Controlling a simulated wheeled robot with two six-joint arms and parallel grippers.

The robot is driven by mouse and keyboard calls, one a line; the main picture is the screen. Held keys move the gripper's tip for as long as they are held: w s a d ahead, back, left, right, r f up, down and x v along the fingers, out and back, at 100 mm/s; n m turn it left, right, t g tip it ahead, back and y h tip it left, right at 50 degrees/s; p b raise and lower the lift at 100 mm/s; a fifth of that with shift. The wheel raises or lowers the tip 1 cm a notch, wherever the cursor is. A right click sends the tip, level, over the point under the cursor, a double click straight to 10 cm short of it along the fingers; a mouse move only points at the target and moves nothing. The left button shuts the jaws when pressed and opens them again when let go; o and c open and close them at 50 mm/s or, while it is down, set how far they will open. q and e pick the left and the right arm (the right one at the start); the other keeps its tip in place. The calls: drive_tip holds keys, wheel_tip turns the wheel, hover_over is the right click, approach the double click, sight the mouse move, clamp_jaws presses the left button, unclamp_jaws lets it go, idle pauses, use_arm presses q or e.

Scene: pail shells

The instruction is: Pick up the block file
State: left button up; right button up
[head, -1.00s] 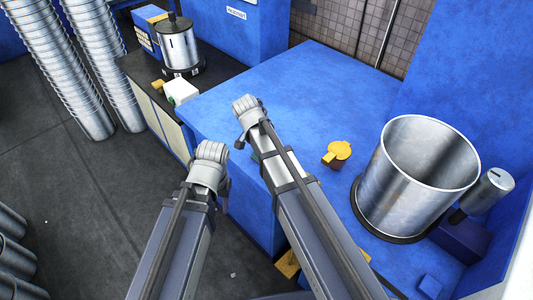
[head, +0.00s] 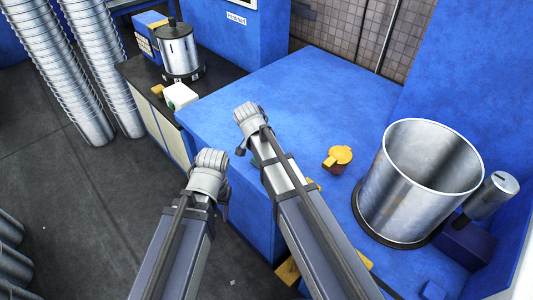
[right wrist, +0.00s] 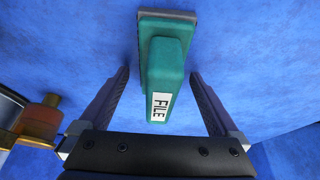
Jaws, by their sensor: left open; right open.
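The block file is a teal block (right wrist: 166,60) with a white FILE label, lying on the blue surface in the right wrist view. Its labelled end points toward my right gripper (right wrist: 158,76). That gripper is open, with one dark finger on each side of the file and a visible gap to both. In the head view the file is mostly hidden behind my right arm. My left gripper (head: 210,165) hangs over the floor beside the blue bench, left of the right arm; its fingers are hard to make out.
A large metal pail (head: 420,185) stands at the right of the blue bench (head: 310,95), with a grey cylinder (head: 492,197) beside it. A yellow part (head: 338,158) lies between pail and right arm. In the wrist view an amber and brown object (right wrist: 40,120) is left of the gripper.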

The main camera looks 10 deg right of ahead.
drive_tip(key=shift+c, duration=0.3)
clamp_jaws()
idle(0.5)
